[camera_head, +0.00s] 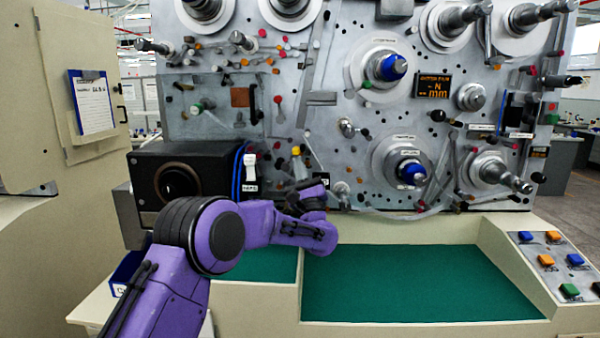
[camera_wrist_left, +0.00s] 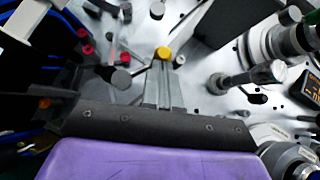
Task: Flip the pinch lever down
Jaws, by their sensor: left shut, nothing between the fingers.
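My left gripper (camera_head: 299,168) reaches up to the machine panel from below, with its purple wrist low in front of it. Its fingers are shut and empty; in the left wrist view they show as a narrow grey pair (camera_wrist_left: 164,85). A small yellow knob (camera_head: 296,150) is right at the fingertips; it also shows in the left wrist view (camera_wrist_left: 163,53). I cannot tell whether they touch. A white lever-like piece (camera_head: 250,161) stands to the left of the gripper, apart from it. I cannot tell for certain which part is the pinch lever.
A black box (camera_head: 160,172) with a round opening and blue cables is left of the gripper. Spindles with blue hubs (camera_head: 411,172) stick out at the right. The green shelf (camera_head: 420,285) below is clear. A button panel (camera_head: 560,263) is at the right.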

